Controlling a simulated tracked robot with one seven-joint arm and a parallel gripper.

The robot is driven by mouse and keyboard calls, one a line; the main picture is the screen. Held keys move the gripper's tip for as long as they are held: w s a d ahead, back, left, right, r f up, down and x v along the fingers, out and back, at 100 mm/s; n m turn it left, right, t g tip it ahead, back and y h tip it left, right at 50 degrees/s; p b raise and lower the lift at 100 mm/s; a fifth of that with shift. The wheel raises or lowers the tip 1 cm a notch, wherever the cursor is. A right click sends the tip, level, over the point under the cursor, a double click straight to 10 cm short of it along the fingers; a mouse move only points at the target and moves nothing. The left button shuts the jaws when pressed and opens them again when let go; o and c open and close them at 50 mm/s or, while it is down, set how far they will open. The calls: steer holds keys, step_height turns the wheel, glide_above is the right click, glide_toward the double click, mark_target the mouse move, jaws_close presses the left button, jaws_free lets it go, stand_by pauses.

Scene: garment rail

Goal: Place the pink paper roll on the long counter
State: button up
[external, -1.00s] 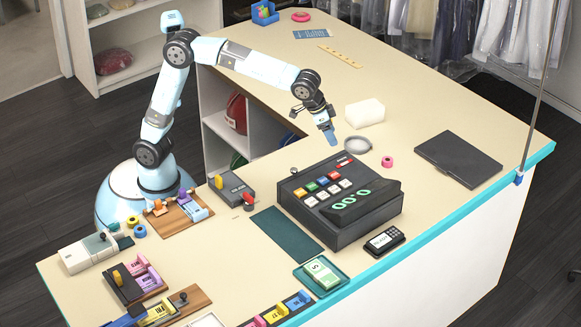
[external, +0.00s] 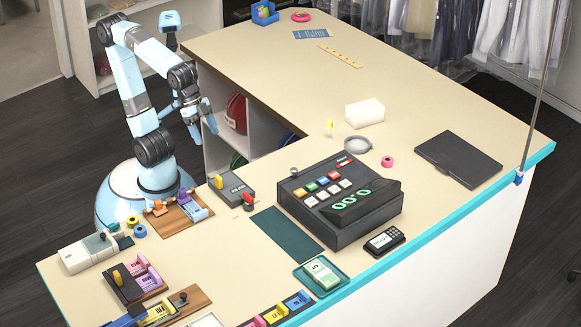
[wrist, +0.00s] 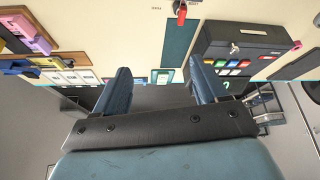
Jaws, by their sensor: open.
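A small pink roll (external: 387,161) lies on the long counter (external: 430,120), between the round grey dish and the black folder. A larger pink-red ring (external: 300,16) lies at the far end of the counter; I cannot tell for certain which one is the paper roll. My gripper (external: 197,122) hangs at the left, beside the counter's inner edge and well away from both. In the wrist view its two blue fingers (wrist: 157,90) are apart with nothing between them. A small pink thing (wrist: 296,45) shows at the right of that view.
A small yellow item (external: 329,127) stands left of a white block (external: 365,112). A cash register (external: 340,198) and a black folder (external: 458,158) take up the counter's middle and right. Colored rolls (external: 139,231) and wooden stands crowd the front left.

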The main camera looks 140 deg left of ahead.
steer(key=s+d+f+m, duration=0.1)
steer(key=s+d+f, duration=0.1)
steer(key=s, duration=0.3)
steer(key=s+d+f+m+h, duration=0.1)
steer(key=s+d+f+m, duration=0.1)
steer(key=s+d+f, duration=0.1)
steer(key=shift+s+d+f, duration=0.3)
steer(key=shift+s+d, duration=0.15)
steer(key=shift+s, duration=0.75)
